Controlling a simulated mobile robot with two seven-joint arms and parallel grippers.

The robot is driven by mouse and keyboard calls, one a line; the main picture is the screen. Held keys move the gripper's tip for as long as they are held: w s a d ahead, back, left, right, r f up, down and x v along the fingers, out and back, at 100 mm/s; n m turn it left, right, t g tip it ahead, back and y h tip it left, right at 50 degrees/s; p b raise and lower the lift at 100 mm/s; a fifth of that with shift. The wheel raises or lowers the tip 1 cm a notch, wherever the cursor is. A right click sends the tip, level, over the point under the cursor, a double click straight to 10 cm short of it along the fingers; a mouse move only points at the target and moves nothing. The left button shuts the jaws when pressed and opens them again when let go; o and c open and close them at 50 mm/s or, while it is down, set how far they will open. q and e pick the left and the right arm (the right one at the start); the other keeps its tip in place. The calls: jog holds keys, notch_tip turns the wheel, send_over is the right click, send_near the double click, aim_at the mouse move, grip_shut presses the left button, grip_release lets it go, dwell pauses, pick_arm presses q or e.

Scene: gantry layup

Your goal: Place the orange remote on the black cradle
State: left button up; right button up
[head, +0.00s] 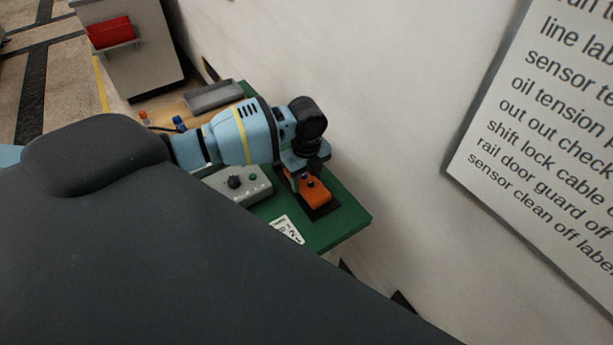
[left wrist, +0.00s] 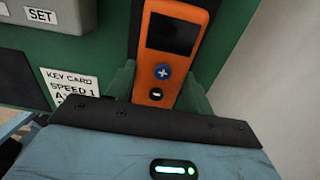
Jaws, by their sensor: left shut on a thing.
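The orange remote (head: 316,193), with a dark screen and blue and black buttons, lies along the right part of the green table. It also shows in the left wrist view (left wrist: 158,60). The black cradle (head: 325,210) shows as a dark border around and under the remote. The remote is over or on the cradle; whether it rests fully there I cannot tell. My right gripper is not in view.
A grey control box (head: 238,187) with a black knob and a white key card (head: 287,230) lie close by on the green table (head: 350,218). A grey tray (head: 215,96) is at the back. A white wall (head: 400,100) stands right beside the table.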

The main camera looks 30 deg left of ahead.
aim_at(306, 180)
pick_arm(q)
jog(key=shift+f, duration=0.1)
jog(key=o, duration=1.2)
jog(key=shift+o, duration=0.2)
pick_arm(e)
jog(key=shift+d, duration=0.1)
pick_arm(q)
notch_tip(306, 180, up, 12)
jog(key=shift+p, duration=0.35)
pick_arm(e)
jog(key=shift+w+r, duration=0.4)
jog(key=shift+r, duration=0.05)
pick_arm(q)
jog(key=shift+s, duration=0.15)
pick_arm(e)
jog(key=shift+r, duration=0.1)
